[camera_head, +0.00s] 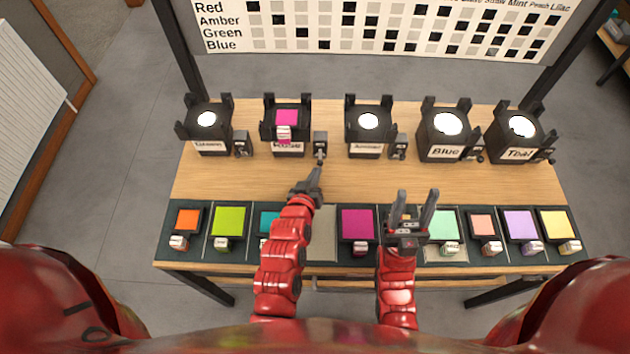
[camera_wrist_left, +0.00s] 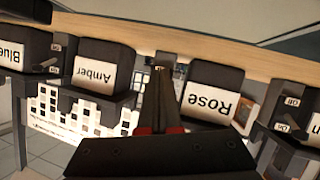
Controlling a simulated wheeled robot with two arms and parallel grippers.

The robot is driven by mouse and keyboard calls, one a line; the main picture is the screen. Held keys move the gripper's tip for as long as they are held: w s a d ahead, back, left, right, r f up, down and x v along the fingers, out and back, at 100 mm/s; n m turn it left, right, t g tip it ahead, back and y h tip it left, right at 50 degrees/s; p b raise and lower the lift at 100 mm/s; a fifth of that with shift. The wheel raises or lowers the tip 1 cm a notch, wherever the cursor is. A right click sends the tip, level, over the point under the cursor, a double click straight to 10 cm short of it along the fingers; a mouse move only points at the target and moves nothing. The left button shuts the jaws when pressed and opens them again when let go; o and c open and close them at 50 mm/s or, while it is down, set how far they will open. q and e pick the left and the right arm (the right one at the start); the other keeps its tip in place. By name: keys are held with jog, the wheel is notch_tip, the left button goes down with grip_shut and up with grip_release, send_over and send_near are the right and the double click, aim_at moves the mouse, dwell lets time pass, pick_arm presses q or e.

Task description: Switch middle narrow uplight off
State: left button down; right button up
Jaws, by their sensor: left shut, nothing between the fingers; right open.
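Five black uplights stand along the back of the table in the head view. The uplight labelled Rose (camera_head: 286,130), second from left, has a magenta filter on top; its label shows in the left wrist view (camera_wrist_left: 207,102). The Amber uplight (camera_head: 367,140) is in the middle of the row with a white glowing top. Rose's switch box (camera_head: 320,142) is at its right side. My left gripper (camera_head: 317,172) is shut and empty, its tips just in front of that box; contact is unclear. Its fingers (camera_wrist_left: 160,95) partly hide the box. My right gripper (camera_head: 412,208) is open and empty above the front filter row.
The far-left uplight (camera_head: 208,130), Blue (camera_head: 448,135) and Teal (camera_head: 518,137) have glowing tops and side switch boxes. Coloured filters such as orange (camera_head: 188,219) and yellow (camera_head: 554,222) lie in front trays. A colour chart (camera_head: 380,28) stands behind. The wooden table middle (camera_head: 225,180) is clear.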

pick_arm(q)
jog(key=shift+w, duration=0.1)
dwell(0.5)
jog(key=shift+r+p, duration=0.55)
jog(key=shift+r, duration=0.25)
